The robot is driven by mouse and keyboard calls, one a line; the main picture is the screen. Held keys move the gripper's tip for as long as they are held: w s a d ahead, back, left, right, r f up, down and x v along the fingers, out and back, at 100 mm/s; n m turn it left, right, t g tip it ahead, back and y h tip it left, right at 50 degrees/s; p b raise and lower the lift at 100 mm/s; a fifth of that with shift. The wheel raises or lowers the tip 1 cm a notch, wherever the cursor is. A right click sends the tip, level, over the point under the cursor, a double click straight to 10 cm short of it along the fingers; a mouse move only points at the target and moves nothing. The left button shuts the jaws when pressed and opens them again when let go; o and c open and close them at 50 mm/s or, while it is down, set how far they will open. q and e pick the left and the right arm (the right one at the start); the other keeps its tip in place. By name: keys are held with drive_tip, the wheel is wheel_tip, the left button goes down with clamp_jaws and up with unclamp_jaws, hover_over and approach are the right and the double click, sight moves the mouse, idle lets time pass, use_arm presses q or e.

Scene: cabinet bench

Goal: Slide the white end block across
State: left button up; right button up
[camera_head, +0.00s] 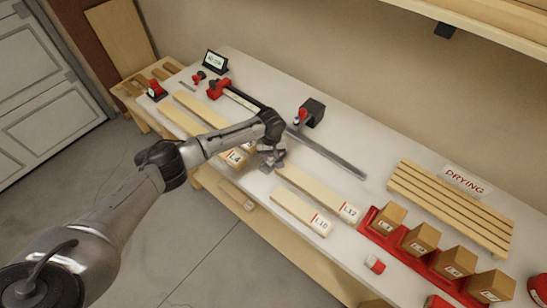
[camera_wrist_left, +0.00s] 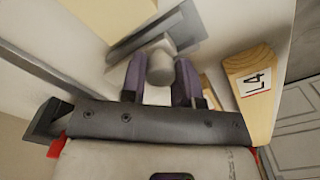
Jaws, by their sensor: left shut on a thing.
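My left gripper (camera_head: 268,158) is over the middle of the bench (camera_head: 232,178), next to the near side of a long rail. In the left wrist view its two dark fingers (camera_wrist_left: 161,80) are shut on a short light grey knob (camera_wrist_left: 160,66). The knob is in front of a grey angled plate (camera_wrist_left: 180,50). I cannot tell whether these belong to the white end block; the arm and gripper hide that spot in the head view. The right gripper is not in view.
Board L4 (camera_wrist_left: 253,88) lies close beside the gripper. Boards L12 (camera_head: 325,195) and L10 (camera_head: 297,209) lie to the right. The grey rail (camera_head: 330,157) runs behind them. A red tray (camera_head: 374,224) holds several boxes near a slatted drying rack (camera_head: 450,207).

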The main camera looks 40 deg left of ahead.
use_arm(q)
drive_tip(key=shift+w+f+b, duration=0.1)
drive_tip(key=shift+w+b, duration=0.75)
drive_tip(key=shift+w, duration=0.4)
drive_tip(key=shift+w+b, duration=0.9)
drive_tip(key=shift+w, duration=0.05)
drive_tip(key=shift+w+d, duration=0.1)
drive_tip(key=shift+w, duration=0.25)
drive_tip(key=shift+w+b, duration=0.3)
drive_tip(key=shift+b, duration=0.15)
drive_tip(key=shift+w, duration=0.3)
drive_tip(key=o, duration=0.9)
